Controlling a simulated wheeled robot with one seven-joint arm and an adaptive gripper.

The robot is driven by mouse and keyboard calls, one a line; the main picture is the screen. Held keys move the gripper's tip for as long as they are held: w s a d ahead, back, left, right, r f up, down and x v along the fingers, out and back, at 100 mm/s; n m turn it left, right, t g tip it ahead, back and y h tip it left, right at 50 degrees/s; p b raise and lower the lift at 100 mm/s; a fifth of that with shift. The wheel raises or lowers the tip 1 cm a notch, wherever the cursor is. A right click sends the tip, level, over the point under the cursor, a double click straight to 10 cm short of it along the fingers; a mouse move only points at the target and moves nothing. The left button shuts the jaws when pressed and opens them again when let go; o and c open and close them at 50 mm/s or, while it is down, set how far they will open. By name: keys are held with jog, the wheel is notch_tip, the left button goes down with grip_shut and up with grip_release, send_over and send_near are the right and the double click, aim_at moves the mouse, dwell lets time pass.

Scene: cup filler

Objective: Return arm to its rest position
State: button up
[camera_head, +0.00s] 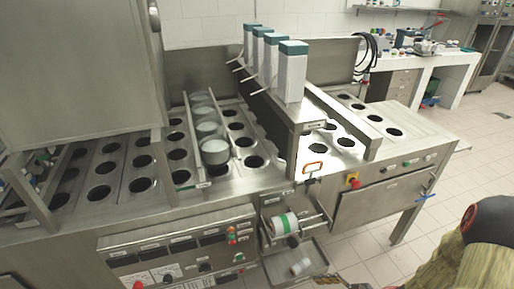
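Part of my arm, with a dark rounded joint and a yellowish link, shows at the lower right. A small brown and metal piece at the bottom edge, right of the lower tray, seems to be the tip of my gripper (335,280). It is cut off by the frame, so I cannot tell whether it is open or holds anything. It appears apart from the cup filler (240,188).
Several pale cups (214,151) stand in one row of the filler's holes. Tall white dispensers with green lids (292,75) rise behind. A roll with a green band (285,224) and a white cup-like piece (300,266) sit low in front. Tiled floor lies open at right.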

jog(key=s+d+r+n+g+h, duration=0.1)
jog(key=s+r+n+h, duration=0.15)
jog(key=r+n, duration=0.35)
jog(key=s+d+r+n+g+h+p, duration=0.15)
jog(key=r+n+h, duration=0.25)
jog(key=r, duration=0.4)
jog(key=s+d+r+n+g+h, duration=0.1)
jog(key=s+d+r+n+h, duration=0.15)
jog(key=r+n, duration=0.35)
jog(key=a+r+n+t+h, duration=0.1)
jog(key=a+r+n+t, duration=0.1)
jog(key=r, duration=0.5)
jog(key=s+a+r+n+t, duration=0.1)
jog(key=a+r+n+t, duration=0.1)
jog(key=r, duration=0.6)
jog(key=shift+a+t+h, duration=0.4)
jog(key=shift+a+t, duration=0.3)
jog(key=shift+t, duration=0.05)
